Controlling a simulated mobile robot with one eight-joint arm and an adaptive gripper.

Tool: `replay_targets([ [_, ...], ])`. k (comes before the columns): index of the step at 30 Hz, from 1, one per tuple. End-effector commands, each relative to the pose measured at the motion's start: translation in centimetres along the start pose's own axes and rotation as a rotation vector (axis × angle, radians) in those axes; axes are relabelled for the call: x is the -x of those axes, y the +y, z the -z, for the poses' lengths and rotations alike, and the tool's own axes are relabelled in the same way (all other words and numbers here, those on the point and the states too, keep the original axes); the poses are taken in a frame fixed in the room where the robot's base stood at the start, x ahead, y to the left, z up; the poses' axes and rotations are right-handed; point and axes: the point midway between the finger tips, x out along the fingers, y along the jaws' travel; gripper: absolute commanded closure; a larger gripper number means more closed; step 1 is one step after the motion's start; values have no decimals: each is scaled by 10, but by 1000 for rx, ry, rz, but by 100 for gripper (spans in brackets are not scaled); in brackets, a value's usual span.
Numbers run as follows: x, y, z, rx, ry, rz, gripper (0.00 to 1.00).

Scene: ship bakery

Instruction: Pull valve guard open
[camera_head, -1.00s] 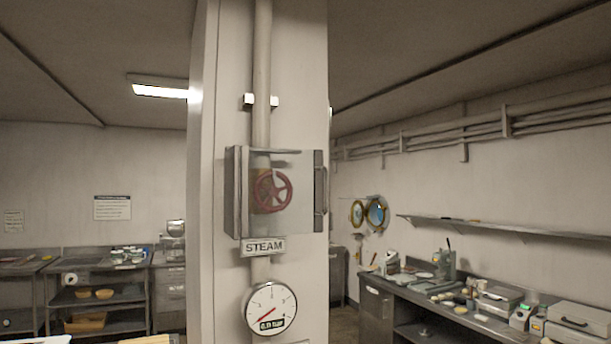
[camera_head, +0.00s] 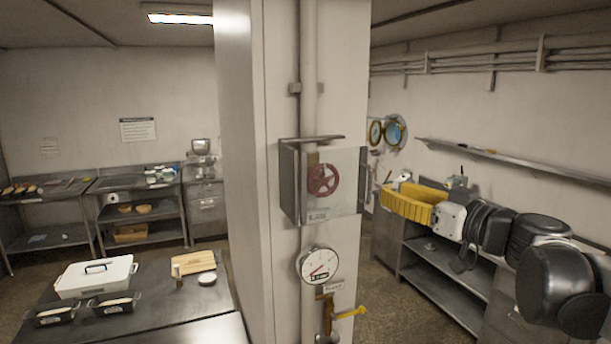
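The valve guard (camera_head: 345,195) is a box on the pillar with a clear front panel, a dark metal side plate and a top plate. The panel stands across the front and appears shut. Its dark upright handle (camera_head: 366,190) is at the right edge. A red valve wheel (camera_head: 323,180) shows through the panel. My arm comes in from the right. Its yellow, ribbed end, which I take as my gripper (camera_head: 402,206), is just right of the handle, with a small visible gap.
A round gauge (camera_head: 319,266) and a yellow-handled valve (camera_head: 347,312) are below the guard on the pillar (camera_head: 245,150). A worktable (camera_head: 190,305) at lower left holds a white lidded box (camera_head: 95,277) and black tins. A metal counter (camera_head: 450,285) stands behind my arm.

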Motion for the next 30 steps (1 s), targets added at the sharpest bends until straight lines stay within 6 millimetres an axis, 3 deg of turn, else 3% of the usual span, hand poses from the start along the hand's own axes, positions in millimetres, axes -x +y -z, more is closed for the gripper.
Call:
replay_targets([
  [3,-26,-2,2,0,0,5,70],
  [10,-63,-1,2,-1,-1,3,70],
  [15,-74,-1,0,-1,-1,1,70],
  [23,-74,0,0,-1,-1,0,70],
  [26,-74,0,0,-1,-1,0,98],
  [30,-74,0,0,-1,-1,0,100],
])
